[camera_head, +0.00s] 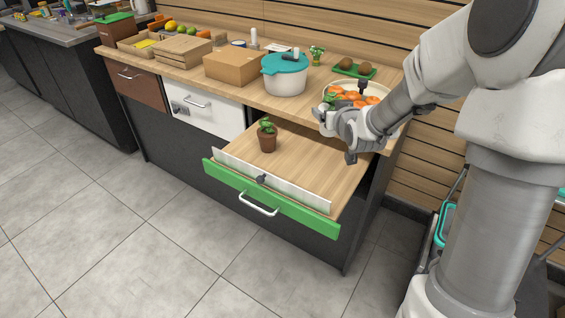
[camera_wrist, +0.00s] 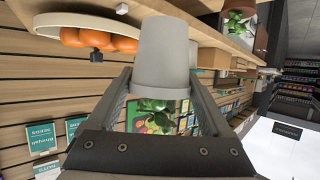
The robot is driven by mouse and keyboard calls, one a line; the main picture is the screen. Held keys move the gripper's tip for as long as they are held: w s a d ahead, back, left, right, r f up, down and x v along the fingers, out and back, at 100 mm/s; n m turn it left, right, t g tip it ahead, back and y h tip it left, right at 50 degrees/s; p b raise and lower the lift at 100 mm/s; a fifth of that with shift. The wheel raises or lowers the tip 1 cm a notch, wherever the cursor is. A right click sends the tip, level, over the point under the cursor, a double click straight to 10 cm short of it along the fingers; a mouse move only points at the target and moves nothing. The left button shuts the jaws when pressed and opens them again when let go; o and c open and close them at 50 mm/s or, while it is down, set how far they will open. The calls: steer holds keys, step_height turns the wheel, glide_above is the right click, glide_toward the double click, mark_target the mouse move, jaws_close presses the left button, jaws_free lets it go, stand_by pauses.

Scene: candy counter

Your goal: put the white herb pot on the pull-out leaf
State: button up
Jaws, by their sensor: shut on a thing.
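My gripper (camera_wrist: 160,76) is shut on the white herb pot (camera_wrist: 166,45), a pale tapered pot with green leaves (camera_wrist: 152,108) showing between the fingers in the wrist view. In the head view my gripper (camera_head: 340,130) is above the right back part of the pull-out leaf, and the pot is hard to tell from the gripper there. The pull-out leaf (camera_head: 312,172) is a pale wooden board, drawn out over the green-fronted drawer. A brown pot with a green plant (camera_head: 267,140) stands upright on its left back part.
On the counter above stand a plate of oranges (camera_head: 352,90), a green tray with brown fruit (camera_head: 353,71), a teal-lidded pot (camera_head: 285,80) and a cardboard box (camera_head: 231,66). A pale front strip (camera_head: 265,180) with a dark knob edges the leaf. The leaf's middle and right are clear.

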steer(key=d+f+n+y+b, duration=0.1)
steer(key=d, duration=0.4)
steer(key=n+y+b, duration=0.2)
steer(key=b, duration=0.7)
glide_above(316, 169)
step_height(316, 169, down, 10)
steer(key=shift+f+g+b, duration=0.3)
steer(key=shift+f+b, duration=0.75)
steer(key=shift+f, duration=0.9)
steer(key=shift+f, duration=0.2)
steer(key=o, duration=1.3)
